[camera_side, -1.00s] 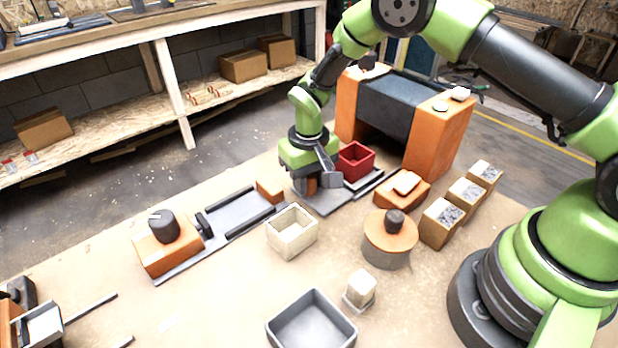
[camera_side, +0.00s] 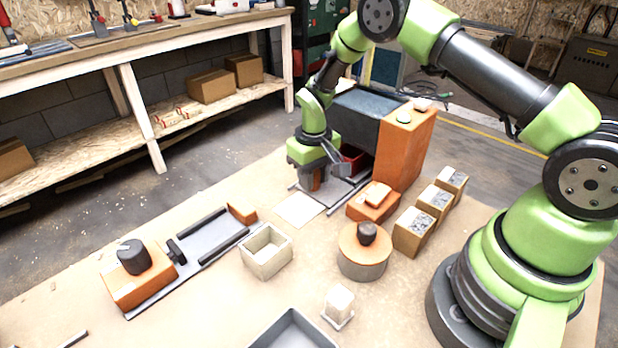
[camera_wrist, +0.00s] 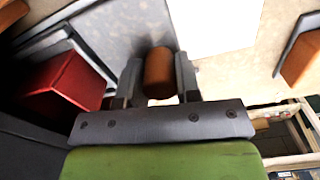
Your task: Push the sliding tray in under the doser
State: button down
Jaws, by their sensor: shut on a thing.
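The doser is a dark grey block (camera_side: 365,112) between orange posts (camera_side: 405,148), open underneath. The grey sliding tray (camera_wrist: 115,35) lies on dark rails (camera_side: 345,200) that run in under it. A red bin (camera_side: 354,158) rides on the tray, partly in the doser's opening and partly hidden by my arm; it also shows in the wrist view (camera_wrist: 62,85). My gripper (camera_side: 317,184) is shut on the tray's rounded orange handle (camera_wrist: 158,72), with one finger on each side. The tray's far end is hidden.
A white patch (camera_side: 298,209) lies on the table before the rails. An orange block (camera_side: 373,203) and several filled boxes (camera_side: 435,203) stand to the right. A round orange-topped drum (camera_side: 363,250), a cream bin (camera_side: 267,250) and another slide unit (camera_side: 210,237) stand nearer.

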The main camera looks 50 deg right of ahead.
jog(key=c, duration=0.8)
grip_release()
notch_tip(320, 180, up, 10)
jog(key=shift+c, duration=0.5)
